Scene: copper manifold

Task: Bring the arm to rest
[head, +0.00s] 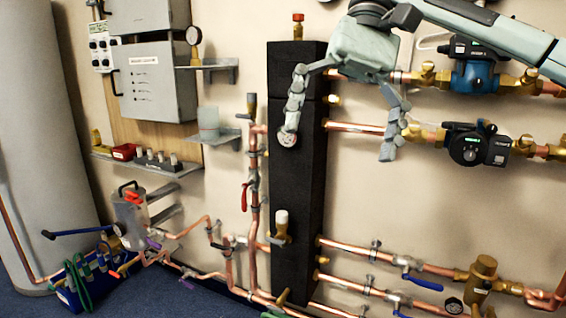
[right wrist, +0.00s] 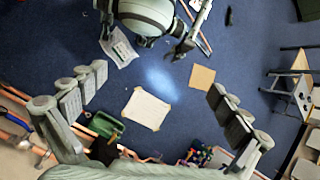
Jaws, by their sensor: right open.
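My right gripper (head: 338,148) hangs in front of the black manifold block (head: 296,190) in the head view, its arm coming in from the upper right. Its two fingers are spread wide with nothing between them. One finger overlaps the block and its round gauge; the other is in front of the upper copper pipe (head: 350,127). I cannot tell from these views whether the fingers touch the pipework.
Two pumps, one blue (head: 474,76) and one black (head: 478,145), sit on pipes at right. Grey control boxes (head: 155,85) and small shelves (head: 208,66) are at left. A blue crate (head: 70,296) stands on the floor. Sheets (right wrist: 146,108) lie on the blue floor.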

